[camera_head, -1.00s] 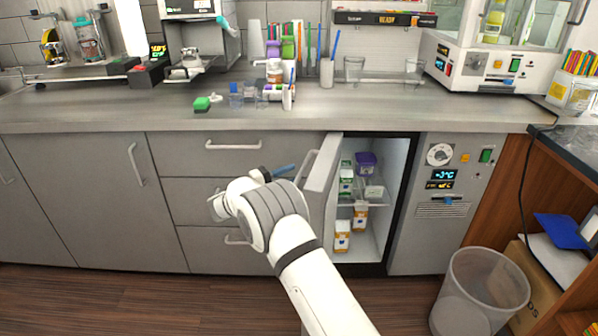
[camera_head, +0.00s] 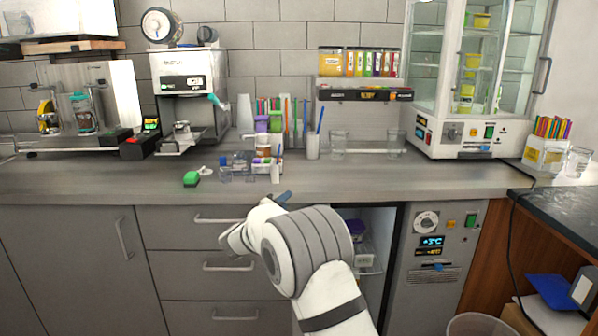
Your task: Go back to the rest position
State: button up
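My white arm with grey bands rises from the bottom centre of the head view, in front of the drawers and the small fridge. The fridge (camera_head: 372,222) is open, with a purple-lidded tub (camera_head: 356,228) inside. Its door is hidden behind my arm.
A coffee machine (camera_head: 186,95) stands behind at left, a glass cabinet (camera_head: 475,75) at right. A bin (camera_head: 480,325) is at bottom right.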

jog(key=s+d+r+y+p, duration=0.2)
jog(key=s+d+r+y, duration=0.1)
jog(key=r+y, duration=0.5)
jog(key=s+d+r+g+y+p, duration=0.3)
jog(key=s+d+r, duration=0.1)
jog(key=s, duration=0.5)
jog(key=s+d+f+m+g+p, duration=0.1)
jog(key=s+d+f+m+g, duration=0.1)
jog(key=s, duration=0.9)
jog(key=s+d+f+m+g+h+p, duration=0.1)
jog(key=s+d+g, duration=0.4)
jog(key=s, duration=0.7)
jog(key=s+d+f+m+g+h+p, duration=0.1)
jog(key=s+d+m, duration=0.4)
jog(key=s, duration=0.7)
notch_tip(320, 180, down, 2)
jog(key=shift+d+f+g+p, duration=0.25)
jog(key=shift+d+g+p, duration=0.2)
jog(key=shift+d+g, duration=0.65)
jog(key=shift+s, duration=0.1)
